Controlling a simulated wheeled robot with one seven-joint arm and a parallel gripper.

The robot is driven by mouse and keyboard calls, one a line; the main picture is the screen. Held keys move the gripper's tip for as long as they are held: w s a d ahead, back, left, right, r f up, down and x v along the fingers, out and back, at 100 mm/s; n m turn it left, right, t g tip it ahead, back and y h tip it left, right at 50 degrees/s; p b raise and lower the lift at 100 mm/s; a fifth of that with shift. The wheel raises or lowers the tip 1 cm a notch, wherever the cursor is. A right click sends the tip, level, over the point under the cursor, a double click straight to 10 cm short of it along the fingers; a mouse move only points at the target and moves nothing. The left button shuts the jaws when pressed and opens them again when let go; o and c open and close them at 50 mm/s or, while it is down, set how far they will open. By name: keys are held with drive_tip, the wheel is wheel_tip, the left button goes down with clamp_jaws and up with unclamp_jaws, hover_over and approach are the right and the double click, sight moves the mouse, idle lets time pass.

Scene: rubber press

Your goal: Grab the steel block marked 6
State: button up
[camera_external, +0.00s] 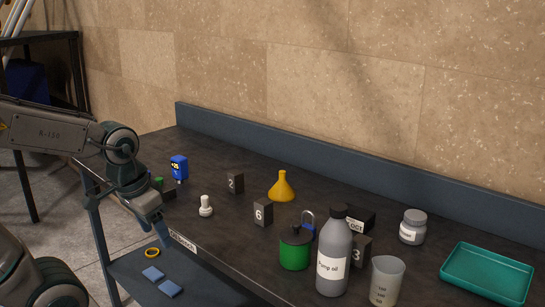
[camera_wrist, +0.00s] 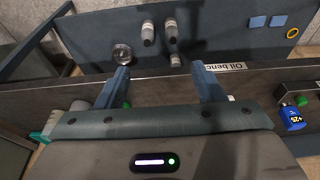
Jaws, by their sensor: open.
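The steel block marked 6 (camera_external: 263,212) stands upright on the dark bench top, near the middle of the external view. My gripper (camera_external: 158,228) hangs over the left front edge of the bench, well to the left of the block and apart from it. In the wrist view my gripper (camera_wrist: 161,82) shows two blue fingers spread wide with nothing between them. I cannot make out the block marked 6 in the wrist view.
Block 2 (camera_external: 235,183) and a yellow funnel (camera_external: 281,188) stand behind block 6. A white fitting (camera_external: 205,206) is to its left. A green can (camera_external: 295,250), pump oil bottle (camera_external: 334,256) and block 3 (camera_external: 361,251) stand to its right. A lower shelf (camera_external: 130,268) holds blue pads.

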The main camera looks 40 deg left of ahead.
drive_tip(key=w+r+p, duration=0.1)
drive_tip(key=w+r, duration=0.3)
drive_tip(key=w, duration=0.4)
drive_tip(key=g+p, duration=0.3)
drive_tip(key=p, duration=0.1)
hover_over(263, 201)
wheel_tip(263, 201, down, 3)
drive_tip(key=shift+w+f, duration=0.1)
drive_tip(key=shift+f, duration=0.15)
wheel_tip(263, 201, down, 8)
drive_tip(key=shift+r+p, duration=0.1)
drive_tip(key=shift+p, duration=0.55)
drive_tip(key=shift+f+p, duration=0.95)
drive_tip(key=shift+f, duration=1.8)
clamp_jaws()
drive_tip(key=shift+r, duration=0.1)
